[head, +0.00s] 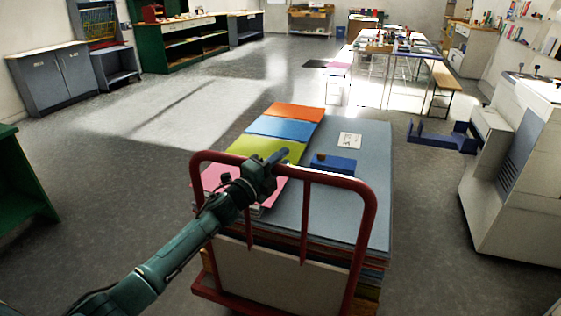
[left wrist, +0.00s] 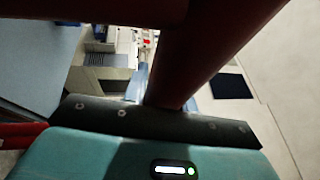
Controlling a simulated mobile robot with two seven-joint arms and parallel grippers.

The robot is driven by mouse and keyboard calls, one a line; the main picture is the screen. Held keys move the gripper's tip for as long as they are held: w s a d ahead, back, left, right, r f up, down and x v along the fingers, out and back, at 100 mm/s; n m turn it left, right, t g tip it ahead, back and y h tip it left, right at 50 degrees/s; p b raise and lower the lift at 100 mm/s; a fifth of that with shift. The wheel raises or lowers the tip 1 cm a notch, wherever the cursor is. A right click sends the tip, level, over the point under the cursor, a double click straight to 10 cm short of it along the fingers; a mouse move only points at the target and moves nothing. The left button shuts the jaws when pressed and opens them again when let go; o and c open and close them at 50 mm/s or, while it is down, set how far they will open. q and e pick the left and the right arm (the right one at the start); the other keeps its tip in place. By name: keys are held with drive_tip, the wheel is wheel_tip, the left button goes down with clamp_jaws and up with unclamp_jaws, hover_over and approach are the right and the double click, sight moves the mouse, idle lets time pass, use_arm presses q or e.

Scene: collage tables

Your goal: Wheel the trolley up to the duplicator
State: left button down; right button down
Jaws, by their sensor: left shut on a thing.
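The trolley stands in front of me, with a red tubular push handle (head: 366,225) at its near end. It carries a tall stack of large coloured sheets (head: 345,215). My left gripper (head: 272,168) is shut on the handle's top bar near its middle; its fingertips are hard to make out. In the left wrist view, red bars of the handle (left wrist: 185,65) cross close in front of the gripper's dark edge. A large off-white machine, apparently the duplicator (head: 520,165), stands at the right, apart from the trolley. My right gripper is not in view.
A low blue frame (head: 445,138) lies on the floor beside the machine, right of the trolley's far end. Work tables (head: 395,50) and a bench (head: 445,77) stand beyond. A green shelf (head: 25,185) is at the left. Floor ahead-left (head: 170,120) is clear.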

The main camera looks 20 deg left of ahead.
use_arm(q)
drive_tip(key=c, duration=1.4)
unclamp_jaws()
drive_tip(key=shift+f, duration=0.4)
drive_tip(key=shift+o, duration=1.4)
drive_tip(key=shift+r, duration=0.25)
drive_tip(key=v, duration=1.3)
drive_tip(key=shift+b, duration=0.3)
drive_tip(key=shift+s+r, duration=0.1)
